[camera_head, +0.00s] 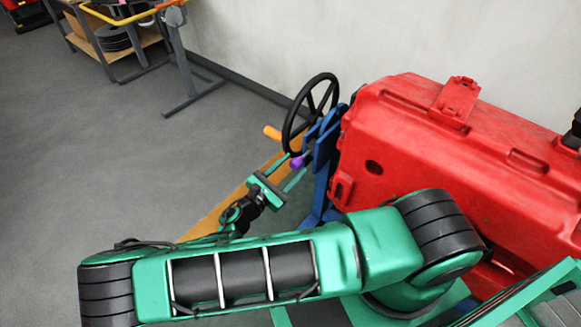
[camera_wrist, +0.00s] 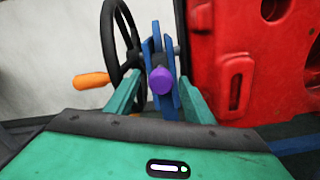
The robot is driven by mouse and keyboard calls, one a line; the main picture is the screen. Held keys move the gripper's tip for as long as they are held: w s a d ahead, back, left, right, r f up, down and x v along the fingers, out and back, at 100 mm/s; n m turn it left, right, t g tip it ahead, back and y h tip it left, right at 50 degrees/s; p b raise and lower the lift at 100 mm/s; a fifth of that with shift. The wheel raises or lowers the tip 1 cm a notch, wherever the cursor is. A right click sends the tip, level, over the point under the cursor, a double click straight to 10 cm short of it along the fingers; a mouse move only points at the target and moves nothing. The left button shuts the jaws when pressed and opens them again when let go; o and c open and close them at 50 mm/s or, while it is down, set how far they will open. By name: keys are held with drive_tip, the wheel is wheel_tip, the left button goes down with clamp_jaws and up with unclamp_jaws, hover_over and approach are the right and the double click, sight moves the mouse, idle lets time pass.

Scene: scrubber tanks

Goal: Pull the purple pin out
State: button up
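The purple pin (camera_wrist: 161,80) sits in the blue bracket (camera_wrist: 171,52), its round end facing the wrist camera. In the head view the pin (camera_head: 297,162) shows small beside the bracket (camera_head: 322,150), below the black handwheel. My gripper (camera_wrist: 160,92) is open, with one green finger on each side of the pin. In the wrist view there are visible gaps between the fingers and the pin. In the head view my gripper (camera_head: 291,172) reaches up to the pin from the lower left. The far end of the pin is hidden in the bracket.
A black handwheel (camera_wrist: 122,38) with an orange handle (camera_wrist: 91,81) stands just left of the bracket. The big red tank (camera_head: 455,150) is close on the right. A light wall (camera_head: 290,40) is behind. Open grey floor (camera_head: 90,150) lies to the left.

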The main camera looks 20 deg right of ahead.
drive_tip(key=v, duration=1)
drive_tip(key=shift+s+a, duration=0.15)
drive_tip(key=shift+a, duration=0.2)
drive_tip(key=shift+d, duration=0.1)
